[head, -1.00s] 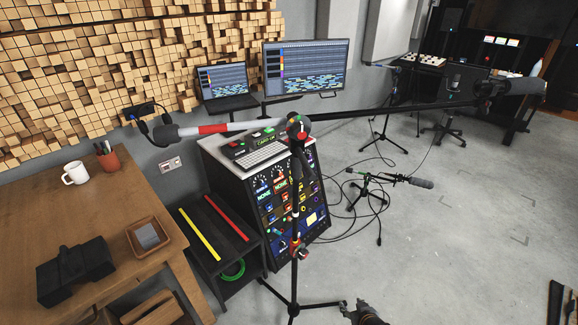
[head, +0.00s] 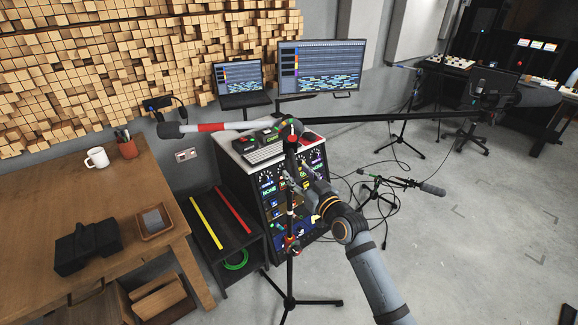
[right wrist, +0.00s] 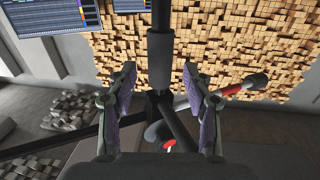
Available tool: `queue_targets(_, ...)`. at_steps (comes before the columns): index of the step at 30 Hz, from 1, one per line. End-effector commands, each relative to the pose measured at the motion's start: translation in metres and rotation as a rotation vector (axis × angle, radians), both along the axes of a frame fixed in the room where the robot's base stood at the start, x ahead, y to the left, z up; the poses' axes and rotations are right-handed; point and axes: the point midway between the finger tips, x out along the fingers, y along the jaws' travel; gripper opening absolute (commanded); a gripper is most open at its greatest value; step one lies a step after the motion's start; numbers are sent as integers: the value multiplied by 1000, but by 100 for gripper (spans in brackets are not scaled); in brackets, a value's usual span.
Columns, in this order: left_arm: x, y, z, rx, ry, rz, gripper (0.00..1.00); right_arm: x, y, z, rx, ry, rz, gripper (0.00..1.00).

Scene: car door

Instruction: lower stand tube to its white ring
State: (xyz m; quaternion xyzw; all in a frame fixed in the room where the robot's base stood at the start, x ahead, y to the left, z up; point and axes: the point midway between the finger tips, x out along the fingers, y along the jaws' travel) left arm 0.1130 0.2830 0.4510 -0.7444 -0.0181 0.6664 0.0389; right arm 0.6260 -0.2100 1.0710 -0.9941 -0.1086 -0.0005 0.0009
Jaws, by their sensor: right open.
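The black microphone stand (head: 291,268) stands upright on its tripod feet beside the rack. Its tube carries a long boom (head: 390,117) with a red-and-white section (head: 212,127) on the left. A red-marked clutch (head: 291,243) sits lower on the stand. I cannot clearly make out the white ring. My right gripper (head: 303,180) is open at the upper part of the tube, just below the boom joint. In the right wrist view, the tube (right wrist: 161,20) with a grey sleeve runs down between or just beyond the open fingers (right wrist: 160,88). I cannot tell whether they touch. My left gripper is out of view.
A rack with coloured panels (head: 272,212) and a keyboard on top stands right behind the stand. A low dark shelf (head: 237,240) and a wooden table (head: 110,200) are on the left.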

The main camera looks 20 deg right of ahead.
Motion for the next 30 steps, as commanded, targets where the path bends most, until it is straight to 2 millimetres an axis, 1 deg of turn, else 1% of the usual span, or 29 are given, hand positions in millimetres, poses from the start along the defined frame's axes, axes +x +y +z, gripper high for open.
queue_targets(1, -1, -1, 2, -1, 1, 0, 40, 11, 2, 3, 5, -2, -1, 51)
queue_targets(3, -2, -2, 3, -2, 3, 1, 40, 24, 5, 2, 3, 0, -1, 51)
queue_targets(6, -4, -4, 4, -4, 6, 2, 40, 39, 8, 2, 1, -1, -1, 51)
queue_targets(9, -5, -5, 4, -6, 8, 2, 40, 48, 11, 1, 1, 0, 0, 51)
queue_targets(12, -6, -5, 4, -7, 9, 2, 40, 51, 11, 0, -1, 1, 0, 51)
queue_targets(18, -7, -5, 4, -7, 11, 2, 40, 52, 11, 0, -2, 1, 0, 51)
queue_targets(19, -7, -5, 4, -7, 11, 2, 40, 51, 11, 0, -2, 1, 0, 49)
queue_targets(30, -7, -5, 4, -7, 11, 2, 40, 51, 11, 0, -1, 1, 0, 0)
